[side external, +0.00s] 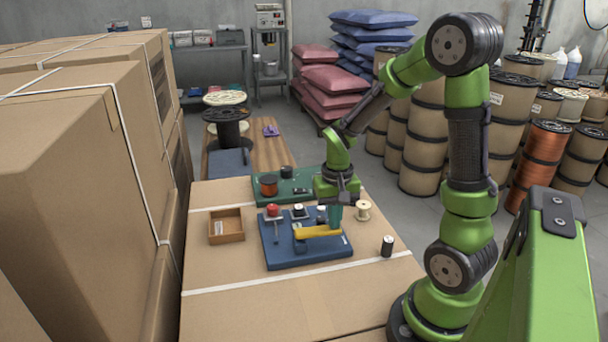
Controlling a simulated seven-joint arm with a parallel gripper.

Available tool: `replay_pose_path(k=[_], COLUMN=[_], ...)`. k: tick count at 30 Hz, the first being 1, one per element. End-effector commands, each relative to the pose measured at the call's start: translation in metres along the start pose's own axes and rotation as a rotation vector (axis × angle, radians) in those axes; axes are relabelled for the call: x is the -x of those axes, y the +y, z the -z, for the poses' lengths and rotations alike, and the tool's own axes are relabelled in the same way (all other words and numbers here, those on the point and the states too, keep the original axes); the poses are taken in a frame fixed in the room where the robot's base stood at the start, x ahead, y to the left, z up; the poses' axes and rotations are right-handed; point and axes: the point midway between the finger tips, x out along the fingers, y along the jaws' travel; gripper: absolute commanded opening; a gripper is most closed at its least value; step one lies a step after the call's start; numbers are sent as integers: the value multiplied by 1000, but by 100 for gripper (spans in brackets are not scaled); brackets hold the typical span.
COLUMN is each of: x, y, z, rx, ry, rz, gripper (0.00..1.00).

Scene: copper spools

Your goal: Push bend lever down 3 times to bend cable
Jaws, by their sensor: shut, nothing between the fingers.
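The bend lever, a yellow bar (316,231), lies across the right part of a blue board (283,262) on a cardboard box top. It looks roughly level from this side. My gripper (335,222) points down at the lever's right end, with its teal fingers shut and nothing between them. The fingertips are at or just behind the bar; I cannot tell whether they touch it. A red knob (273,210) on a post and other small fittings stand on the board's left and back parts. I cannot make out the cable.
A wooden tray (227,238) stands left of the board. A green board (300,182) with a copper spool (268,186) lies behind. A pale spool (363,212) and a dark cylinder (387,246) stand to the right. The front box top is clear. Tall cartons (80,170) wall the left.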

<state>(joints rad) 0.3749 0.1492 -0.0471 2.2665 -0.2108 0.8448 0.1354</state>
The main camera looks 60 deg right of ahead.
Motion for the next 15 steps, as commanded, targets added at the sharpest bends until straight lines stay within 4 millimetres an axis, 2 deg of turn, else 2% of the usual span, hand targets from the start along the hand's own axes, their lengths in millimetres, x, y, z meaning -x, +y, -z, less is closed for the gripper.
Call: replay_pose_path(k=[15], x=[-11], y=[-1], z=[-1], rx=[2], ry=[-2], rz=[0], gripper=[0])
